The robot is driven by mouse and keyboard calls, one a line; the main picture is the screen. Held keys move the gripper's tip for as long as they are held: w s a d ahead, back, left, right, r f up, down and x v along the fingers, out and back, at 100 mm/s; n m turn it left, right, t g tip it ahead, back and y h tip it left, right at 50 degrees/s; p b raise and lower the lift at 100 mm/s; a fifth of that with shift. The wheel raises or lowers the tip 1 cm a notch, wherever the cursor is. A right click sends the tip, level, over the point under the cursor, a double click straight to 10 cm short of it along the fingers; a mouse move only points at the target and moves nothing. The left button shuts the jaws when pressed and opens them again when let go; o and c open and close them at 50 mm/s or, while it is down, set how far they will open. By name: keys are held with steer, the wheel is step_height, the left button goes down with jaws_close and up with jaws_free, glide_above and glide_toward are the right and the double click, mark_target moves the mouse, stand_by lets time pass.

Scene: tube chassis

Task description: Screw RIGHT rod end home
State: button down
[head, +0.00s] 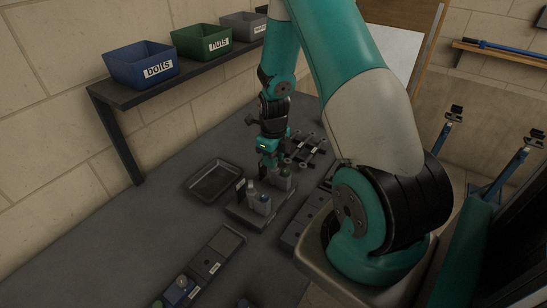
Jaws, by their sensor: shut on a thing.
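My gripper (268,161) points down over the bench, in the middle of the head view. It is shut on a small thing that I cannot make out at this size. Just below and in front of it is a dark caddy (245,216) with a few small containers, one with a pale top (252,191) and one bluish (263,204). Dark rods with pale marks (312,147) lie on the bench to the right of my gripper. I cannot tell which part is the right rod end.
A shallow dark tray (196,187) lies left of the caddy. A shelf (182,79) on the wall carries a blue bolts bin (127,72), a green nuts bin (190,44) and a grey bin (236,29). Low dark blocks (215,256) lie toward the front. The bench's left front is bare.

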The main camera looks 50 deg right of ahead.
steer(key=m, duration=0.5)
steer(key=shift+f, duration=0.1)
steer(key=c, duration=1.1)
jaws_free()
